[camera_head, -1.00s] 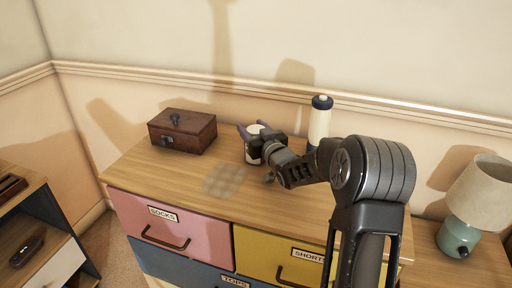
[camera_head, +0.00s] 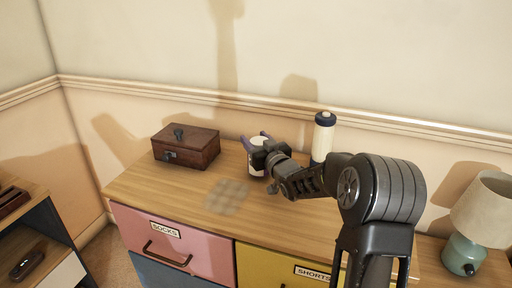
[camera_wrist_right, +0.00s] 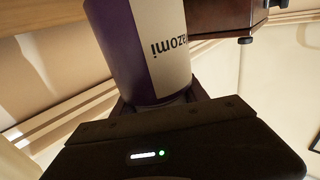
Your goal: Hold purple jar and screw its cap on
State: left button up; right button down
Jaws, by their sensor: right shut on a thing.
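In the right wrist view the jar (camera_wrist_right: 120,45) fills the upper middle, with dark purple on one side and a white lettered label on the other. I cannot pick out a separate jar cap, and the jar's top is unclear. My left gripper is not in view.
A brown wooden box (camera_head: 186,148) sits left on the dresser (camera_head: 150,190). A white bottle with a dark blue lid (camera_head: 323,138) stands right behind my right arm. A lamp (camera_head: 485,220) stands far right. The dresser's middle front is clear.

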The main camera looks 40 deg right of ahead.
notch_tip(320, 180, up, 9)
jog(key=shift+f, duration=0.2)
dwell(0.8)
jog(key=s+a+f+y+p, duration=0.1)
jog(key=s+a+f+p, duration=0.1)
jog(key=a, duration=0.7)
jog(key=s+a+f+n+y+p, duration=0.1)
jog(key=s+a+f+p, duration=0.1)
jog(key=a, duration=0.8)
jog(key=s+a+f+n+y+p, duration=0.1)
jog(key=s+a+p, duration=0.3)
jog(key=a, duration=0.6)
jog(key=shift+a+f+p, duration=0.25)
jog(key=shift+f+p, duration=0.2)
jog(key=shift+f, duration=0.35)
jog(key=s+a+f+n+g+y, duration=0.2)
jog(key=s+a+f+n+y, duration=0.2)
jog(key=a+f+y, duration=0.2)
jog(key=s+a+f+n+g+y, duration=0.1)
jog(key=s+a+f+n+y, duration=0.3)
jog(key=a+f+y, duration=0.2)
jog(key=a+f, duration=0.2)
jog(key=a, duration=0.1)
jog(key=shift+a+g, duration=0.2)
jog(key=shift+g, duration=0.2)
